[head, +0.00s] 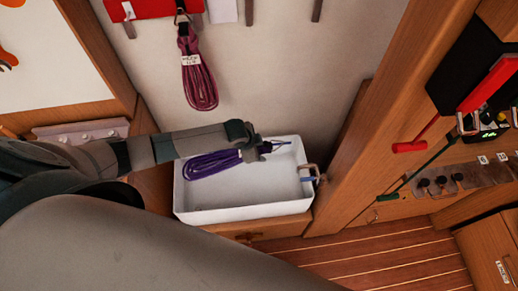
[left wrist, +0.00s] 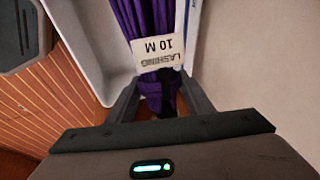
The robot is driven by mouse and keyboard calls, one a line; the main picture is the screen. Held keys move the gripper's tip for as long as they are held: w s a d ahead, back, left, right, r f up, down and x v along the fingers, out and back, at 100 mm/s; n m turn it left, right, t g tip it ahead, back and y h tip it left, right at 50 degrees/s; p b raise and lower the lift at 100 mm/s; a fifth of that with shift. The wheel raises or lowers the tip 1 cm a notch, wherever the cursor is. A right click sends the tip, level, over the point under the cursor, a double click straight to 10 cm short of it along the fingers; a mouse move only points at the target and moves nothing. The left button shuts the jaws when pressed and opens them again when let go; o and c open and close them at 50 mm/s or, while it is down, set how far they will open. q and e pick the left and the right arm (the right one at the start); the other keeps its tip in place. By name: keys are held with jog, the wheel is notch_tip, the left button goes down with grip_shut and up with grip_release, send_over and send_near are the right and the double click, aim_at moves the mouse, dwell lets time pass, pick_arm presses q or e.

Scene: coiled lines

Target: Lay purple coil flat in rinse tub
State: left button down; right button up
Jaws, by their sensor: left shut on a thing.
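The purple coil (head: 210,164) is a bundled line with a white tag reading LASHING 10 M. It stretches leftward from my left gripper (head: 254,150), over the left half of the white rinse tub (head: 245,210). My left gripper is shut on the banded end of the coil, and a short dark end shows to its right. In the left wrist view the coil (left wrist: 143,18) and its tag run up from between the fingers (left wrist: 158,98), with the tub wall (left wrist: 80,45) beside them. I cannot tell whether the coil touches the tub floor. My right gripper is not in view.
A maroon coil (head: 198,78) hangs on the wall behind the tub. A small tap-like fitting (head: 310,174) sits at the tub's right rim. A wooden post (head: 372,120) stands to the right. The right half of the tub floor looks clear.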

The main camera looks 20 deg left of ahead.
pick_arm(q)
jog(key=shift+f+b, duration=1.2)
jog(key=shift+f, duration=0.25)
notch_tip(320, 180, down, 17)
jog(key=b, duration=1.1)
jog(key=shift+b, duration=0.3)
jog(key=c, duration=0.8)
grip_release()
jog(key=shift+f, duration=0.1)
